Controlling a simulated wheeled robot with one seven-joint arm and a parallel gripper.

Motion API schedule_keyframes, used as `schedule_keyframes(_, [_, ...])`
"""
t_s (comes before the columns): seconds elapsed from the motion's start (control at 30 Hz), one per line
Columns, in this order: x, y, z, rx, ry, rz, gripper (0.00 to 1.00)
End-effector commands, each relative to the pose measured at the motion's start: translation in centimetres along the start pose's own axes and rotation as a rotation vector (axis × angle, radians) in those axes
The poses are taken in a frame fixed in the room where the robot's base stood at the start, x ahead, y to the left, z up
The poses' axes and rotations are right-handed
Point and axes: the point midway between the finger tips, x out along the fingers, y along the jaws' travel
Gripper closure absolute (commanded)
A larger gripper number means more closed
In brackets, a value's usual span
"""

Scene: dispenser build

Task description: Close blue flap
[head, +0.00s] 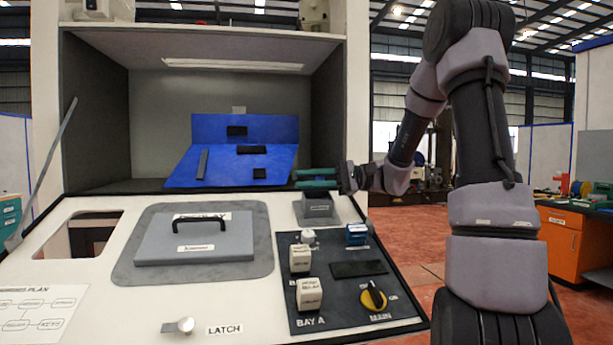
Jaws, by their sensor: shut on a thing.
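The blue flap (225,172) is a wide blue panel inside the grey cabinet. It slopes forward and down from an upright blue panel (275,127) behind it, so it stands open. Small dark pieces lie on its face. My gripper (296,180) reaches in from the right, its teal fingers at the flap's front right corner. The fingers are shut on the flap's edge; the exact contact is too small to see.
A grey lidded hatch (195,250) with a black handle lies on the white counter in front. A control panel (340,300) with switches and a yellow-black knob (374,296) is at right. A square opening (85,236) is at left. The space above the flap is clear.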

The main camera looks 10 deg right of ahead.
Motion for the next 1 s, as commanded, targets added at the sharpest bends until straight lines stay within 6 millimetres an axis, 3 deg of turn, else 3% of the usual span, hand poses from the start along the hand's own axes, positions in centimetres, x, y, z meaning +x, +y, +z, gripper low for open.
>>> schedule_keyframes(0.5, [0.0, 1.9, 0.0, -0.364, 0.001, -0.001, 1.00])
schedule_keyframes(1.0, [0.0, 2.3, -0.1, -0.447, 0.001, -0.001, 1.00])
